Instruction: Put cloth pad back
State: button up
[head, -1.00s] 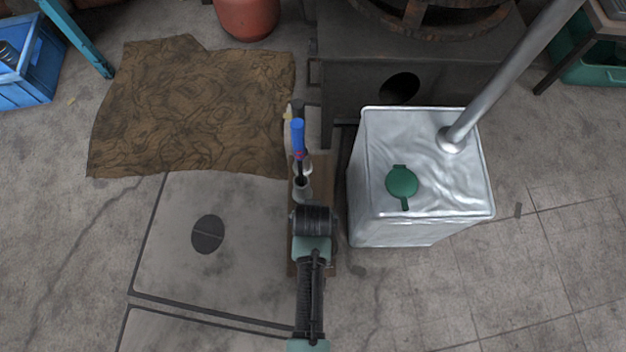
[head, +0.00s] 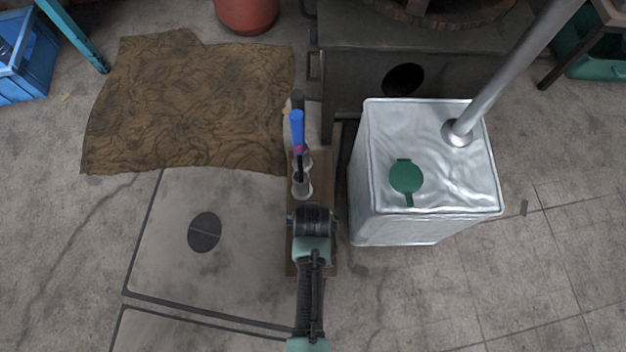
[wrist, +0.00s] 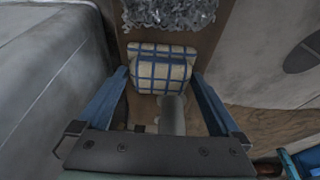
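The cloth pad (wrist: 162,68) is cream with a blue check and lies on a brown wooden board (wrist: 211,33) in the wrist view. My gripper (wrist: 160,76) is open, with one blue finger to each side of the pad. The fingertips appear apart from the pad, though their height above it cannot be told. A grey cylinder (wrist: 172,114) stands between the fingers, closer to the palm than the pad. In the head view my arm covers the pad; the board shows beside it (head: 328,262).
A blue-handled tool (head: 297,128) stands by grey cups (head: 302,187) at the board's far end. A silver metal tank (head: 430,229) stands close on the right. Grey metal wool (wrist: 168,12) lies beside the pad. A brown mat (head: 185,105) and flat floor lie left.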

jog(key=p+v, duration=0.9)
jog(key=v, duration=0.3)
jog(key=shift+r, duration=0.2)
